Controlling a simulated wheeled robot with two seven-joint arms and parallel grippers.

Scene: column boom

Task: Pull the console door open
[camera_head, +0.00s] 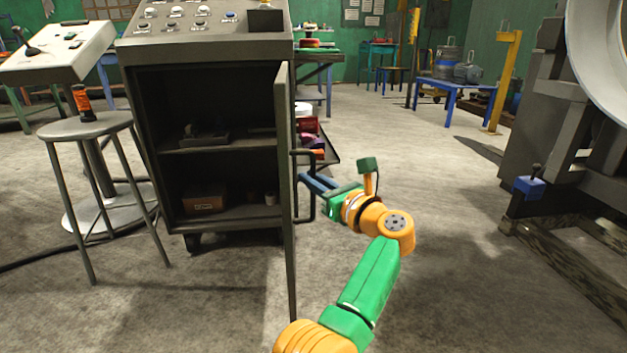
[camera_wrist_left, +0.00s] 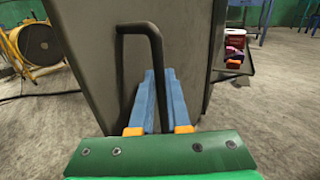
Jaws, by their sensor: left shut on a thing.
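The grey console (camera_head: 215,48) stands with its front compartment exposed. Its door (camera_head: 284,200) stands swung out towards me, seen almost edge-on. The dark bar handle (camera_head: 304,153) is on the door's right-hand face. My left gripper (camera_head: 310,184) reaches it from the right, with its blue fingers shut on the handle. In the left wrist view the handle (camera_wrist_left: 155,45) rises in front of the door panel (camera_wrist_left: 95,60) and runs down to the blue fingers (camera_wrist_left: 158,100). The exact contact is partly hidden. My right gripper is not in view.
Inside the console, a brown box (camera_head: 204,202) sits on the bottom. A stool (camera_head: 88,128) with an orange-and-black item (camera_head: 82,102) stands at the left. A shelf of small items (camera_head: 318,140) is behind the door. Open floor lies to the right, before a heavy frame (camera_head: 535,110).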

